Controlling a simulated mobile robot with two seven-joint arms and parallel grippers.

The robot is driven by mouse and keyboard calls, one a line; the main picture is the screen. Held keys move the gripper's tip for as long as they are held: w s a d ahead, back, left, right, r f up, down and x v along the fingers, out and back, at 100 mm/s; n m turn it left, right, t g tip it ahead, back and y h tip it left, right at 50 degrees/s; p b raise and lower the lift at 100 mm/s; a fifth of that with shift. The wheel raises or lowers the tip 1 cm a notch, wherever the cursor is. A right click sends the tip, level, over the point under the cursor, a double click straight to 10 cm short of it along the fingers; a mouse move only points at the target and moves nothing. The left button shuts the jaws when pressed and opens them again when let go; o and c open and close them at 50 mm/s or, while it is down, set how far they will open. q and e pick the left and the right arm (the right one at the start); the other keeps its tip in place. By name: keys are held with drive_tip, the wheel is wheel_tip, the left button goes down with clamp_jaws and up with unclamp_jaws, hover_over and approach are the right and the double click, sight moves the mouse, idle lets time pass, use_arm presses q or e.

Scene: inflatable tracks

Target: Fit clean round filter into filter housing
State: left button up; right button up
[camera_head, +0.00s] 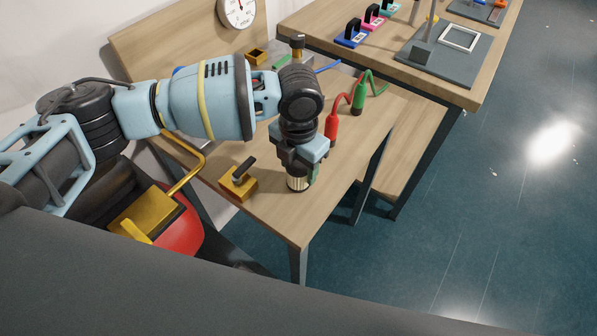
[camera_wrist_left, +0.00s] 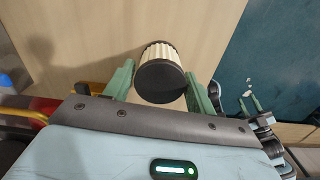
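A round filter (camera_wrist_left: 162,52) with white pleats and a dark end cap shows in the left wrist view, between the two green fingers. My left gripper (camera_head: 302,168) points down over the front part of the wooden table, and its fingers (camera_wrist_left: 160,80) press close on both sides of the filter. In the head view, the filter (camera_head: 297,184) shows just below the gripper, partly hidden by it. Whether it touches the tabletop is unclear. A dark-topped, brownish upright part (camera_head: 297,44) stands at the back; I cannot tell whether it is the filter housing. My right gripper is not in view.
A yellow block with a black handle (camera_head: 238,182) is left of the gripper. Red (camera_head: 331,128) and green (camera_head: 358,97) handles with coiled hoses stand to the right. A second table (camera_head: 480,88) with several coloured blocks is beyond. The front right tabletop is clear.

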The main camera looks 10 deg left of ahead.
sight(303, 168)
use_arm(q)
drive_tip(key=c, duration=0.6)
drive_tip(key=shift+r, duration=0.1)
drive_tip(key=shift+r, duration=0.45)
drive_tip(key=shift+s+d+r, duration=0.2)
drive_tip(key=shift+d+r, duration=0.05)
drive_tip(key=shift+r, duration=0.4)
drive_tip(key=shift+s+d+r, duration=0.15)
drive_tip(key=shift+d+r, duration=0.1)
drive_tip(key=shift+r, duration=0.35)
drive_tip(key=s+d, duration=0.3)
drive_tip(key=d, duration=0.1)
drive_tip(key=s+d+r, duration=0.1)
drive_tip(key=s+d, duration=0.2)
drive_tip(key=d, duration=0.1)
drive_tip(key=s+d+b, duration=0.1)
drive_tip(key=s+d, duration=0.1)
drive_tip(key=d, duration=0.1)
drive_tip(key=shift+s+d+r, duration=0.2)
drive_tip(key=shift+s+d, duration=0.2)
